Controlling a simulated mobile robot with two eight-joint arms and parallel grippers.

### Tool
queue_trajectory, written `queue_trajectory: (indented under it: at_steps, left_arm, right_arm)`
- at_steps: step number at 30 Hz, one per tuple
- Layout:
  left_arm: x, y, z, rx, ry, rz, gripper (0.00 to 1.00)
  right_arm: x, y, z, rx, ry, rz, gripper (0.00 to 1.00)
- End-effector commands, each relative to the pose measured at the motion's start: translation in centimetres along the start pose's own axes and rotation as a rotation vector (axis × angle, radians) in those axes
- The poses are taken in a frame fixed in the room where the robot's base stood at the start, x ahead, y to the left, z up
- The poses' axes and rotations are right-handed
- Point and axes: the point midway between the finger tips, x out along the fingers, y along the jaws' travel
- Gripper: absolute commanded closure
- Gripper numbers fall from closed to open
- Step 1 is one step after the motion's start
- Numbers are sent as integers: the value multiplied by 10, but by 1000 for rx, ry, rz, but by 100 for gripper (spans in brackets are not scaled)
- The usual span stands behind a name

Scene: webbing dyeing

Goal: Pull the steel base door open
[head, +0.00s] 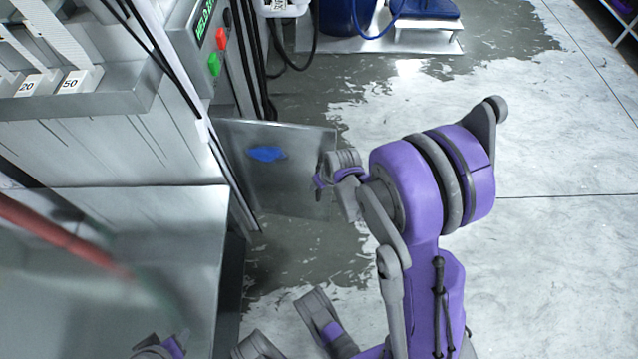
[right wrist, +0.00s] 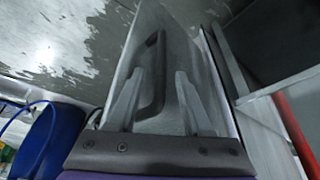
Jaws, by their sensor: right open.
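The steel base door (head: 290,185) stands swung out from the machine's side, a grey panel with a blue smear on the face I see from above. In the right wrist view, the door (right wrist: 172,40) shows a dark bar handle (right wrist: 153,75).
The machine has a red button (head: 221,38) and a green button (head: 214,64) above the door. A blue drum (head: 345,15) and a small step (head: 428,35) stand at the back. The floor right of my right arm is clear, with wet patches near the machine.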

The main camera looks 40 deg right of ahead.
Motion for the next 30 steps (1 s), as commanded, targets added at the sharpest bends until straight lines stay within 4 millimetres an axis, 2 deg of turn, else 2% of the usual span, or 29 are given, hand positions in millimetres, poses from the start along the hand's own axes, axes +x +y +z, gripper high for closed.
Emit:
queue_trajectory:
  at_steps: [1,3,9,30]
  left_arm:
    - [-7,0,-2,0,2,0,50]
    - [-12,0,-3,0,3,0,50]
    - [-20,0,-5,0,6,0,50]
    - [-20,0,-5,0,6,0,50]
  right_arm:
    - [-15,0,0,1,1,0,50]
    - [-27,1,0,1,0,1,50]
    - [-49,1,0,1,-1,1,50]
    - [-55,-2,1,-1,-1,0,50]
